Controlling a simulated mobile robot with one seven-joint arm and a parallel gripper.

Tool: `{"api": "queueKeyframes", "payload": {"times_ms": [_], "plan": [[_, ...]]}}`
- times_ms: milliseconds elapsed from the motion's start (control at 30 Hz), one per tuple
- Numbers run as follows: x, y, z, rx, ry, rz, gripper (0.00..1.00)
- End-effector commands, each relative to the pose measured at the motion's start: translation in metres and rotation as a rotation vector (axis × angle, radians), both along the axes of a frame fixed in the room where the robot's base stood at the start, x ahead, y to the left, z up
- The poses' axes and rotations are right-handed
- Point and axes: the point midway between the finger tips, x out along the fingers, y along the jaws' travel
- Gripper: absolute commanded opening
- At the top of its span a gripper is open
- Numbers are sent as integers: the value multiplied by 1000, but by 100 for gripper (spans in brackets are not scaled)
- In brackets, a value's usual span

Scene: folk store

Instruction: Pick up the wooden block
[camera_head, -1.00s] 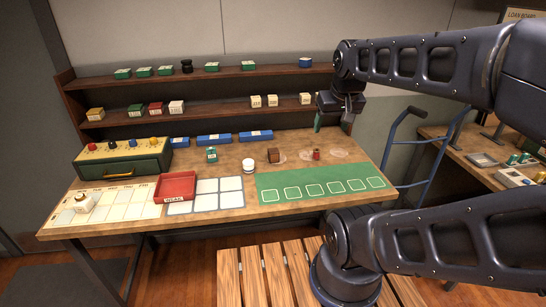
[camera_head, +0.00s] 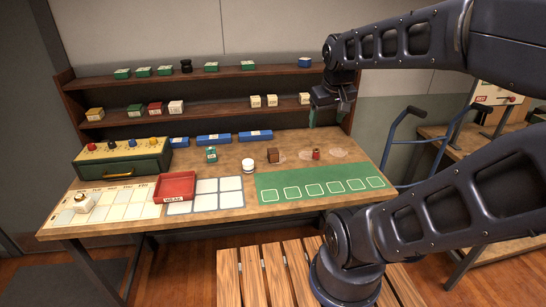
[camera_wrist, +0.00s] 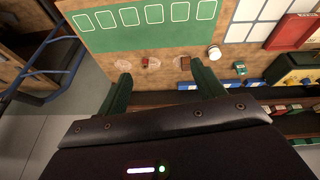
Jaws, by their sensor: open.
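The wooden block (camera_head: 274,155) is a small brown cube on the workbench (camera_head: 244,187), behind the green mat with white squares. It also shows in the wrist view (camera_wrist: 185,63), close beside one finger in the picture. My gripper (camera_head: 325,116) hangs in the air above the back right of the bench, to the right of the block and apart from it. In the wrist view my gripper's two green fingers (camera_wrist: 162,88) are spread wide with nothing between them touching.
A small red item (camera_head: 316,154) stands right of the block, and a white round item (camera_head: 248,164) stands left. A red tray (camera_head: 176,186), a green drawer unit (camera_head: 124,166) and blue boxes (camera_head: 213,139) lie further left. Shelves (camera_head: 205,112) rise behind. The green mat (camera_head: 325,184) is clear.

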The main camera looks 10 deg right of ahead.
Motion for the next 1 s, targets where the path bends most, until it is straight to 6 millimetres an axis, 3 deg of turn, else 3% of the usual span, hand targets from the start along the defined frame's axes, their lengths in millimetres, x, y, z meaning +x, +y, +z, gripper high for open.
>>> {"api": "queueKeyframes", "payload": {"times_ms": [533,1000], "plan": [[121,23,-25,-234,190,423,68],[221,62,-86,-396,351,815,68]]}}
